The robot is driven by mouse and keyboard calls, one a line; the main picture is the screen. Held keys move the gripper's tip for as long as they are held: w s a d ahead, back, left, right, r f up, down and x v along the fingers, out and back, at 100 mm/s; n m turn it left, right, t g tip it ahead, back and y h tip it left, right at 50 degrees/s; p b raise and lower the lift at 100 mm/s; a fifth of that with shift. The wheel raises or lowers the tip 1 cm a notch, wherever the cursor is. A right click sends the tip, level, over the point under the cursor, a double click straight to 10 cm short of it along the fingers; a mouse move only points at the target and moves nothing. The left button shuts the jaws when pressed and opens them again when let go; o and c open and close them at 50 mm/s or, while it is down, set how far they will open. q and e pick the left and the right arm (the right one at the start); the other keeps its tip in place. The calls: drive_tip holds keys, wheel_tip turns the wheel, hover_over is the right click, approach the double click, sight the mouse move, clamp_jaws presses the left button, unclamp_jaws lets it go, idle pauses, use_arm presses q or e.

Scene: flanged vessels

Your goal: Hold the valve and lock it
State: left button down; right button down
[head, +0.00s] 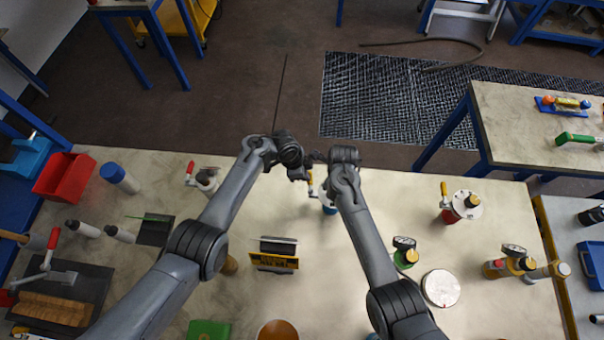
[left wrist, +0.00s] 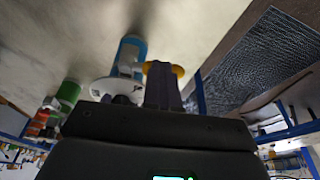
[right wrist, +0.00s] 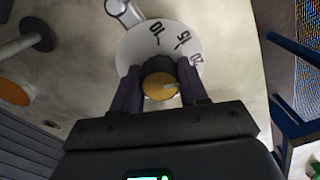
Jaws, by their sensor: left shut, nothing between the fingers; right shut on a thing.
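The valve is a vessel with a blue body (head: 329,209) near the far middle of the table, mostly hidden by my arms in the head view. In the right wrist view its white dial plate (right wrist: 183,40) carries black numbers, with a dark knob with a yellow top (right wrist: 158,86) on it. My right gripper (right wrist: 160,90) is shut on this knob. My left gripper (left wrist: 160,82) is shut and empty beside the white plate (left wrist: 98,88). A yellow part (left wrist: 178,71) shows just behind its fingers, and I cannot tell whether they touch. A yellow handle (head: 310,181) shows beside the vessel.
Another vessel with a white plate (head: 466,205) and yellow lever stands to the right, near gauges and a round white disc (head: 440,288). A red-handled vessel (head: 206,181) stands left. A black and yellow sign block (head: 274,262) stands in front. Bare table lies between.

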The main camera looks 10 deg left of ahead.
use_arm(q)
drive_tip(key=a+r, duration=0.6)
drive_tip(key=r, duration=0.4)
drive_tip(key=shift+s+a+r, duration=0.15)
drive_tip(key=shift+s, duration=0.2)
drive_tip(key=c, duration=1.8)
unclamp_jaws()
drive_tip(key=shift+a, duration=0.1)
drive_tip(key=shift+c, duration=0.2)
drive_tip(key=o, duration=0.5)
drive_tip(key=shift+s+a, duration=0.1)
drive_tip(key=shift+a, duration=0.05)
drive_tip(key=o, duration=0.3)
drive_tip(key=shift+s+a+f+n, duration=0.1)
drive_tip(key=shift+f+n, duration=0.15)
drive_tip(key=shift+n, duration=0.35)
drive_tip(key=shift+a+f+n, duration=0.1)
drive_tip(key=shift+f+n, duration=0.1)
drive_tip(key=shift+n, duration=0.4)
drive_tip(key=shift+o, duration=0.2)
drive_tip(key=s+d+n+t+y, duration=0.1)
drive_tip(key=s+d+n+t, duration=0.4)
drive_tip(key=n, duration=1.1)
drive_tip(key=shift+g, duration=0.3)
drive_tip(key=x, duration=0.8)
drive_tip(key=d+x, duration=0.1)
drive_tip(key=x, duration=0.3)
drive_tip(key=shift+w+d, duration=0.1)
drive_tip(key=shift+w, duration=0.45)
